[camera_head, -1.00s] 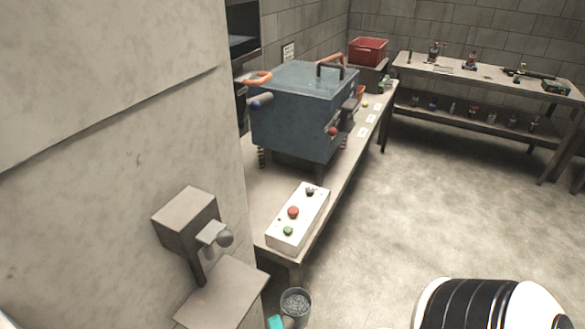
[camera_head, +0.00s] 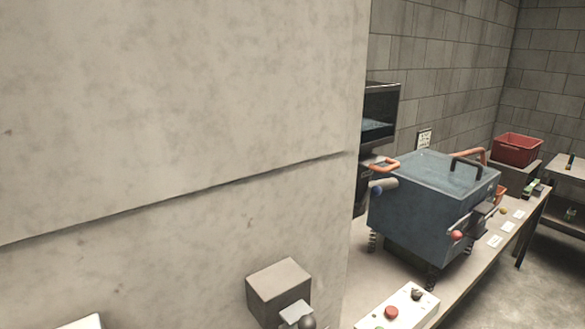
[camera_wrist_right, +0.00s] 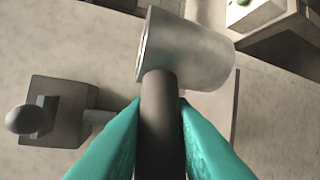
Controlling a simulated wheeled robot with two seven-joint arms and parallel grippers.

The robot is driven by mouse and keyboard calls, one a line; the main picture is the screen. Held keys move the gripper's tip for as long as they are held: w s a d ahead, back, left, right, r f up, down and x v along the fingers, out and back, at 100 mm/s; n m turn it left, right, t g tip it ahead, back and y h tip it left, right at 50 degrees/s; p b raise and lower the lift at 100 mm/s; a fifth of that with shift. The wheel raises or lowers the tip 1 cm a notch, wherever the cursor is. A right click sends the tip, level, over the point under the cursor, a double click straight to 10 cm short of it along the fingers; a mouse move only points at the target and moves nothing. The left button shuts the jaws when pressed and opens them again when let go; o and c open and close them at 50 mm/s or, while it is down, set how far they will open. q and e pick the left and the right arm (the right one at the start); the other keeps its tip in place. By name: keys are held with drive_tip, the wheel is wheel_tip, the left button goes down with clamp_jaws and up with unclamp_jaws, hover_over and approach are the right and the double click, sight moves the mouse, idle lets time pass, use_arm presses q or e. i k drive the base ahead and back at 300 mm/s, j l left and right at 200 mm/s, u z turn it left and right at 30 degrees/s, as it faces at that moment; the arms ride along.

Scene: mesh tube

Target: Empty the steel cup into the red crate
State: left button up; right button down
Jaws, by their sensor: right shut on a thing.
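The red crate (camera_head: 517,150) stands at the far right of the head view, past the blue machine, on a raised grey support. In the right wrist view, the steel cup (camera_wrist_right: 188,50) is a grey metal cylinder seen from its side. My right gripper (camera_wrist_right: 160,103) has teal fingers shut on the cup's dark handle (camera_wrist_right: 160,125). The cup's contents do not show. Neither the cup nor my right gripper is in the head view. My left gripper is in no current view.
A large pale wall (camera_head: 180,110) fills the left of the head view. A blue lidded machine (camera_head: 425,205) stands on the bench between it and the crate. A button box (camera_head: 400,308) is at the bench's near end. A grey box device (camera_head: 278,288) is near the wall.

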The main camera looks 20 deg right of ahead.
sight(518, 151)
drive_tip(key=k+l+u, duration=0.1)
drive_tip(key=l, duration=1.8)
drive_tip(key=i+l, duration=0.1)
drive_tip(key=l, duration=0.5)
drive_tip(key=i+l, duration=0.1)
drive_tip(key=l, duration=0.5)
drive_tip(key=i+l+u, duration=0.1)
drive_tip(key=l, duration=0.5)
drive_tip(key=i+l+u, duration=0.15)
drive_tip(key=l, duration=1.65)
drive_tip(key=i+l+u, duration=0.1)
drive_tip(key=l, duration=1.75)
drive_tip(key=i+l+u, duration=0.15)
drive_tip(key=l, duration=1.7)
drive_tip(key=i+l, duration=0.1)
drive_tip(key=l, duration=0.45)
drive_tip(key=i+l, duration=0.1)
drive_tip(key=l, duration=0.5)
drive_tip(key=i+l, duration=0.1)
drive_tip(key=l, duration=0.45)
drive_tip(key=i+l, duration=0.15)
drive_tip(key=l, duration=0.4)
drive_tip(key=u, duration=0.05)
